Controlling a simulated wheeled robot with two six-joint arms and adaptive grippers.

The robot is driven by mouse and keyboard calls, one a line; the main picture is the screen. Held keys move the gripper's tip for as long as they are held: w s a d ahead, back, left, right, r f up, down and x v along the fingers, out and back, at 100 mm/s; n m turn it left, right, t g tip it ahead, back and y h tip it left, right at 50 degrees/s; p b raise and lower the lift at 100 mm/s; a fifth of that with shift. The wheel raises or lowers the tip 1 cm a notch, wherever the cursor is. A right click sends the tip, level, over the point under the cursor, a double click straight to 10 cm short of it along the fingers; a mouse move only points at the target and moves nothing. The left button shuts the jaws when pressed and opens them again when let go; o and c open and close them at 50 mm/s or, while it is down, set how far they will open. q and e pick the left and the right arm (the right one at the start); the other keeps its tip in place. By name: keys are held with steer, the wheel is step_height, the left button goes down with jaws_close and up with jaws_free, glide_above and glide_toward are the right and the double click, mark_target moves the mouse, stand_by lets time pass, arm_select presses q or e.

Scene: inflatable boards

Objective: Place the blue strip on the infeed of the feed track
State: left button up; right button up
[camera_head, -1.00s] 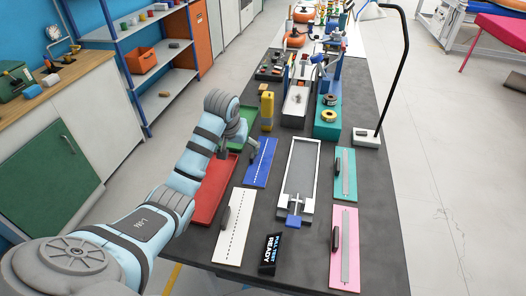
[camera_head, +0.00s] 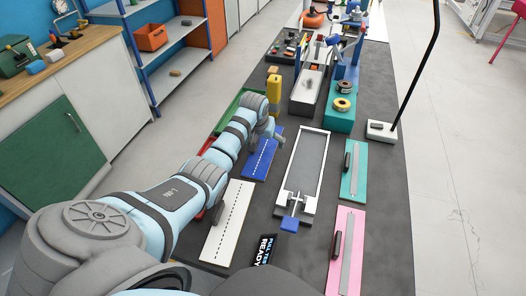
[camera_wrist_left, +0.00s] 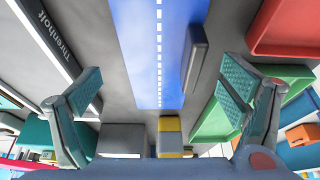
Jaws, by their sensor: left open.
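The blue strip (camera_head: 258,163) is a flat blue board with a white dashed line, lying on the dark table left of the feed track. My left gripper (camera_head: 268,137) is over its far part. In the left wrist view the blue strip (camera_wrist_left: 148,45) runs between the two fingers, with a dark grey bar on its right side. The left gripper (camera_wrist_left: 160,95) is open and empty there, apart from the strip. The feed track (camera_head: 324,160) is a long white-framed channel with a grey bed and a blue pad (camera_head: 290,224) at its near end. My right gripper is not in view.
A white strip (camera_head: 232,225), a teal strip (camera_head: 360,170) and a pink strip (camera_head: 358,222) lie around the track. Red (camera_wrist_left: 285,30) and green (camera_wrist_left: 215,122) trays lie beside the blue strip. A yellow-topped block (camera_head: 273,90) stands beyond it.

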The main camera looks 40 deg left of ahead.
arm_select(q)
steer(key=shift+x, duration=1.05)
steer(key=shift+s+r, duration=0.1)
steer(key=shift+s, duration=0.05)
steer(key=shift+c, duration=0.4)
steer(key=shift+d, duration=0.1)
steer(key=c, duration=1.3)
steer(key=shift+s+d, duration=0.1)
steer(key=shift+s, duration=0.1)
jaws_close()
